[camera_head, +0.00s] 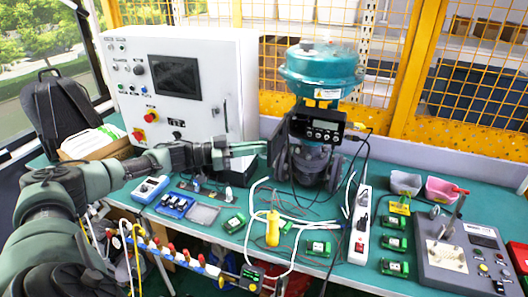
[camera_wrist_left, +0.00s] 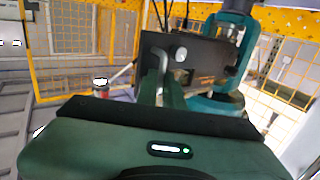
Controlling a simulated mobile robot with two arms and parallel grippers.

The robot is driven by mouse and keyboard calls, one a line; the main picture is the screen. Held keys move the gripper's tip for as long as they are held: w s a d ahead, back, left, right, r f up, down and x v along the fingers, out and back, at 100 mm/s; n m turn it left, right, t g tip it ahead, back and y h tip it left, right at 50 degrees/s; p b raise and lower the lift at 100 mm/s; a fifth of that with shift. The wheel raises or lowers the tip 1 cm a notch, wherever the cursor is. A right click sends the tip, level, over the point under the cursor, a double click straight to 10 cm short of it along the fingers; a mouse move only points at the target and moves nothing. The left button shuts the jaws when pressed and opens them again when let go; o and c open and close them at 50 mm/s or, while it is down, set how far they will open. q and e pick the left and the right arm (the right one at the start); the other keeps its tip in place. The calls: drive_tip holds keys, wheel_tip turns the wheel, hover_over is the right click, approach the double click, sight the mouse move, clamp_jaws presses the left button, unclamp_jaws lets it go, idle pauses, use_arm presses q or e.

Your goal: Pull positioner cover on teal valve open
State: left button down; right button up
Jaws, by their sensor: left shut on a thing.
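The teal valve (camera_head: 322,70) stands upright at the back of the table. Its black positioner (camera_head: 318,128) with a small display faces forward. The positioner cover, a dark flat panel (camera_head: 276,146), shows edge-on at the positioner's left side, standing out from it. In the left wrist view the dark panel (camera_wrist_left: 205,62) lies just beyond my fingers, with the teal valve body (camera_wrist_left: 238,40) behind it. My left gripper (camera_head: 262,149) reaches in from the left and is shut at the panel's edge; its fingers also show in the wrist view (camera_wrist_left: 160,85). The exact contact is partly hidden.
A white control cabinet (camera_head: 185,90) stands behind my left arm. A grey control box (camera_head: 462,255) is at the right.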

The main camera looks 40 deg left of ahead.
use_arm(q)
drive_tip(key=shift+w+a+r+t, duration=0.15)
drive_tip(key=shift+a+r, duration=0.1)
drive_tip(key=shift+r, duration=0.15)
drive_tip(key=shift+w+a+r+t, duration=0.1)
drive_tip(key=shift+a+r+t, duration=0.05)
drive_tip(key=shift+a+r, duration=0.15)
drive_tip(key=c, duration=1.6)
unclamp_jaws()
drive_tip(key=shift+w+d, duration=0.15)
drive_tip(key=shift+w, duration=0.1)
drive_tip(key=shift+o, duration=0.2)
drive_tip(key=shift+w+d+f, duration=0.1)
drive_tip(key=shift+w+d, duration=0.05)
drive_tip(key=shift+w, duration=0.05)
drive_tip(key=f+b+v, duration=0.1)
drive_tip(key=b+v, duration=0.2)
drive_tip(key=v, duration=0.5)
